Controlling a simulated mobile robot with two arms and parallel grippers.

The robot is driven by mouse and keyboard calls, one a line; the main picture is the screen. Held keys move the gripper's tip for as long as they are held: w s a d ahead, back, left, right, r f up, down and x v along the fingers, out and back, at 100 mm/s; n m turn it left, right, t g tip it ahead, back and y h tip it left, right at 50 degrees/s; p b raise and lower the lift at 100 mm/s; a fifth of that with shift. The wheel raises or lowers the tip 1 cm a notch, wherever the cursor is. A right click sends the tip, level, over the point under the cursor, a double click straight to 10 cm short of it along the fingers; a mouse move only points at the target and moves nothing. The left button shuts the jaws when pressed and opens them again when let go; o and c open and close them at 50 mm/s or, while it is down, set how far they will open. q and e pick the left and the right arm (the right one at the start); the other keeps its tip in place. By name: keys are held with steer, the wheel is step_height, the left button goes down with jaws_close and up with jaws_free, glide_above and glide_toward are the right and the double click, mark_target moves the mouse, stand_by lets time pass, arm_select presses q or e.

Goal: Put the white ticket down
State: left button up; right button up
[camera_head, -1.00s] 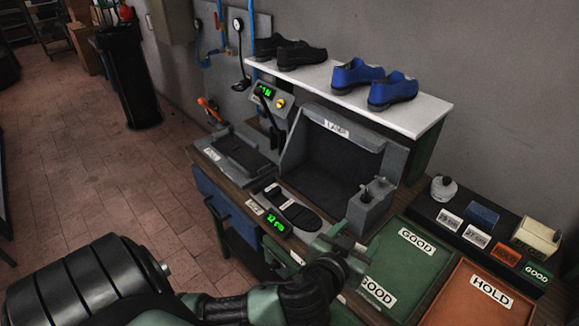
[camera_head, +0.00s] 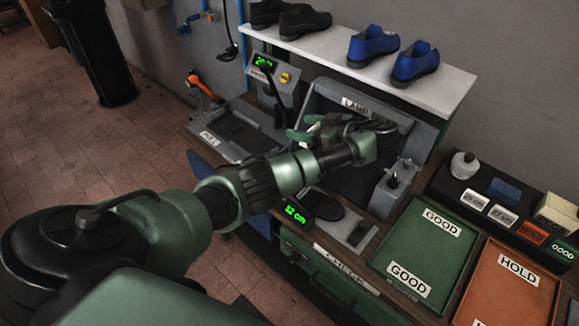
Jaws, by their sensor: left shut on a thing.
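My left gripper (camera_head: 305,136) reaches across the bench to the front of the grey booth marked LAMP (camera_head: 385,124). Its green fingers are shut, and a small piece of the white ticket (camera_head: 312,141) shows at them. Most of the ticket is hidden by the fingers, and I cannot tell whether it touches anything below. My right gripper is not in view.
A green GOOD tray (camera_head: 424,255) and an orange HOLD tray (camera_head: 512,290) lie at the right. White size cards (camera_head: 473,200) sit on a black holder behind them. Black shoes (camera_head: 303,22) and blue shoes (camera_head: 415,62) stand on the white shelf above.

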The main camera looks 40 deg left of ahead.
arm_select(q)
steer(key=f+b, duration=0.3)
steer(key=f, duration=0.2)
steer(key=d+f+b, duration=0.1)
steer(key=f+b, duration=0.2)
steer(key=f, duration=0.2)
steer(key=f+b, duration=0.4)
steer(key=f, duration=0.1)
steer(key=shift+d, duration=0.3)
steer(key=shift+d+f, duration=0.1)
steer(key=shift+f, duration=2)
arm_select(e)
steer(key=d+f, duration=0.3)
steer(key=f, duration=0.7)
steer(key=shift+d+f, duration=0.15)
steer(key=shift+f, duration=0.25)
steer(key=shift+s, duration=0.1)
arm_select(q)
steer(key=o, duration=1)
steer(key=shift+f, duration=0.15)
steer(key=o, duration=0.4)
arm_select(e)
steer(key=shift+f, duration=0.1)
